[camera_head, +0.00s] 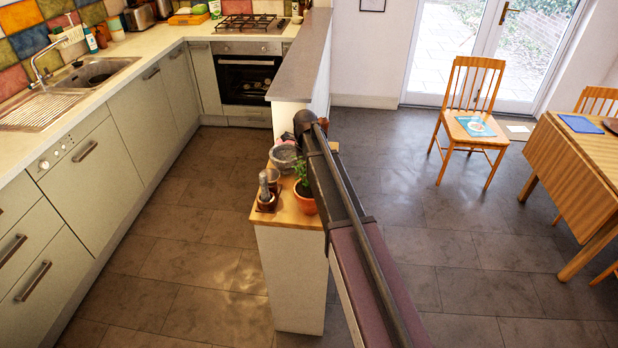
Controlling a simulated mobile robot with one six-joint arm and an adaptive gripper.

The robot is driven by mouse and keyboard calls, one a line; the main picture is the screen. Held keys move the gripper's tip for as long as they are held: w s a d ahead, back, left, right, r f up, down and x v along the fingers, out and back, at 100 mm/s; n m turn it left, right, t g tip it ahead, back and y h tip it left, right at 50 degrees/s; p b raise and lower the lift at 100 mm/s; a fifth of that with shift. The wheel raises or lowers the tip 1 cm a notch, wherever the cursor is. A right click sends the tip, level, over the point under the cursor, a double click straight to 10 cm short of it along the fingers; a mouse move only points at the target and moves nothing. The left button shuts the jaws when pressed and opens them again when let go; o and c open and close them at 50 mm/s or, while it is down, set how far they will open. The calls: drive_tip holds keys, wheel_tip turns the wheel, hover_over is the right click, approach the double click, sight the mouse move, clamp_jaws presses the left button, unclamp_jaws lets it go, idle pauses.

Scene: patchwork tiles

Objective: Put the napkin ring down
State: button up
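I cannot make out a napkin ring anywhere in the head view. My arm crosses the view from the lower right up to a dark joint above the end of the narrow wooden-topped counter (291,218). My gripper does not show, so I cannot see whether it holds anything. My arm hides part of the counter's right side.
On the counter stand a grey stone bowl (284,157), a plant in a terracotta pot (305,203) and a grey cylinder (265,188) on a brown base. A chair (468,125) and wooden table (575,160) stand right. The tiled floor (190,255) is clear.

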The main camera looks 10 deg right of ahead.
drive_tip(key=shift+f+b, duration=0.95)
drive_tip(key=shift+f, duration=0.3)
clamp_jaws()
